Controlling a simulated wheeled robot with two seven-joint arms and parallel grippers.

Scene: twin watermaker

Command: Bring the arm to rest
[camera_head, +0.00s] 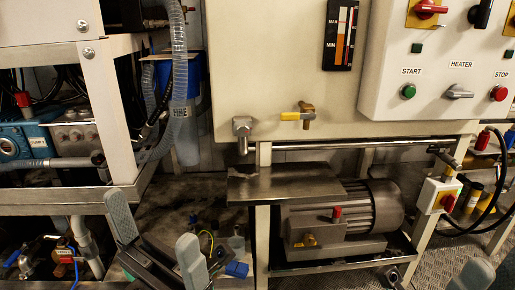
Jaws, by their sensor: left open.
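My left gripper (156,238) is low in the head view, left of centre. Its two grey fingers stand wide apart and nothing is between them. It is in front of the gap between the left frame and the metal bench. My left arm is mostly out of the picture below. A grey fingertip of my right gripper (475,275) shows at the bottom right edge. The rest of that gripper is cut off, so its opening cannot be told.
A control panel (437,100) with start, heater and stop controls is at upper right. A steel shelf (285,185) juts out above a motor (345,215). A white frame (110,105) with a blue pump (20,140) stands left. A clear hose (180,70) hangs beside a blue-topped filter (187,130).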

